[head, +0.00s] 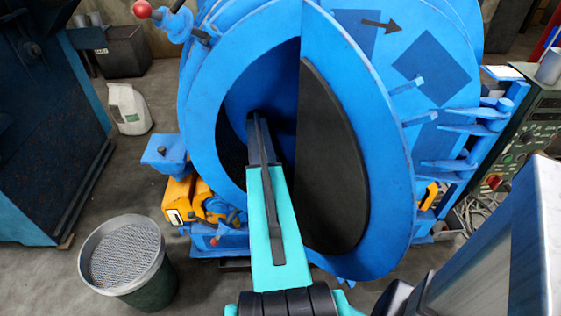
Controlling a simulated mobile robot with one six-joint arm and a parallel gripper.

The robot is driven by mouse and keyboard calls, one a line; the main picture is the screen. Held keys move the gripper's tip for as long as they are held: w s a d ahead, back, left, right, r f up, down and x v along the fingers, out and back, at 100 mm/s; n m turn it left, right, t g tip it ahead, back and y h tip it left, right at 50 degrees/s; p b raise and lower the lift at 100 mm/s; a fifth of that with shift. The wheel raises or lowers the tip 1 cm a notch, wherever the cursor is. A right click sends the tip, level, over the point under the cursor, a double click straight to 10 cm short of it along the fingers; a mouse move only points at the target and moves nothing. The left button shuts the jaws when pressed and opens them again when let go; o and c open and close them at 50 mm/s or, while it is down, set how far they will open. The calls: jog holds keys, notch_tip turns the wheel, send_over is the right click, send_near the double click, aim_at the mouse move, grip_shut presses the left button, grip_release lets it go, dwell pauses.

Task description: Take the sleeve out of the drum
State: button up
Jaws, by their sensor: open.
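The blue drum (205,110) stands in the middle of the head view. Its round opening shows left of centre, with a dark interior and a dark perforated patch (232,150) at its lower left. A large blue panel with a black inner face (325,170) stands at the right of the opening. My teal and black arm reaches up from the bottom of the view into the opening. My gripper is not visible; the far end of my arm is inside the drum, in front of the dark interior. I cannot make out the sleeve.
A grey-green bin (152,292) with a mesh top stands at the lower left. A white bag (128,108) and a dark bin (124,52) stand behind it. A dark blue cabinet (45,130) fills the left edge. A control cabinet (520,150) stands right.

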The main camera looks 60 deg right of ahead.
jog(key=shift+c, duration=0.3)
jog(key=c, duration=1)
jog(key=shift+o, duration=0.2)
jog(key=shift+r, duration=0.2)
notch_tip(320, 180, up, 18)
jog(key=shift+f+b, duration=0.15)
jog(key=shift+b, duration=0.25)
